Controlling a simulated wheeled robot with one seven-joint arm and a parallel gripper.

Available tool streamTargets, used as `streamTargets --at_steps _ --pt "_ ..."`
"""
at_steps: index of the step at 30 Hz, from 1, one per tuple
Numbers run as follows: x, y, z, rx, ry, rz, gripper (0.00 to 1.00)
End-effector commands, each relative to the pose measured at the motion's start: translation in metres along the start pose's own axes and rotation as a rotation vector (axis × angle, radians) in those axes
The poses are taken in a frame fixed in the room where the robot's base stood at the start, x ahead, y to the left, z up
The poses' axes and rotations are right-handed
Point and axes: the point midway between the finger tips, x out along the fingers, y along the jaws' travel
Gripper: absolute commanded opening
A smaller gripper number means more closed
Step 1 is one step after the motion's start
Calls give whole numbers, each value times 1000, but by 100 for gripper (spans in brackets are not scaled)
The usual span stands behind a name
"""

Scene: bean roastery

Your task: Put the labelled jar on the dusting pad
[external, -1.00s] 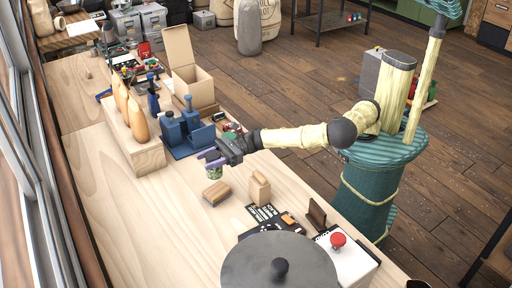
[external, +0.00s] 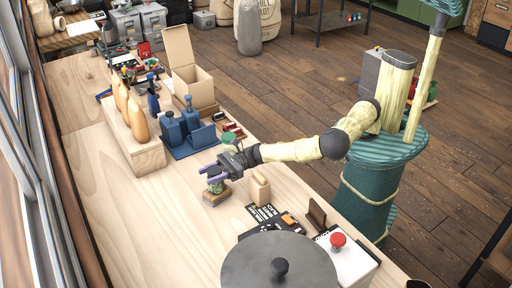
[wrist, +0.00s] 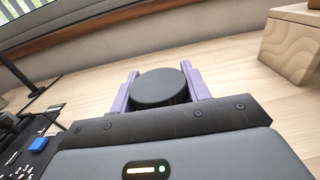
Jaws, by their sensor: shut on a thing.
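The labelled jar (external: 216,187) is small and green, and its round dark lid (wrist: 160,88) shows from above in the wrist view. My gripper (external: 213,172) is shut on the jar near its top, with a purple finger on each side of the lid. The jar looks upright. What I take for the dusting pad is a small brown block with a pale wooden edge (external: 217,200), low on the table. The jar is over this pad and hides part of it. I cannot tell whether the jar's base touches it. The pad does not show in the wrist view.
A pale wooden block (external: 259,189) stands close to the right of the pad. A blue bottle stand (external: 190,148) is behind it, with a wooden riser (external: 148,158) to the left. A large grey round lid (external: 280,265) fills the front. The table left of the pad is clear.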

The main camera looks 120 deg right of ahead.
Motion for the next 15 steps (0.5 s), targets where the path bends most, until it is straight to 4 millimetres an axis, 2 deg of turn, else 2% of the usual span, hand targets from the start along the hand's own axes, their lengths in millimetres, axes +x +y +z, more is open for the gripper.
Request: streamTargets --at_steps 7,8,9,11,15 --pt "0 0 -4 -1 -1 0 14" --pt "0 0 -3 -1 0 0 53" --pt "0 0 -3 -1 1 0 60" --pt "0 0 -3 -1 1 0 69" --pt "0 0 -3 0 1 0 69"
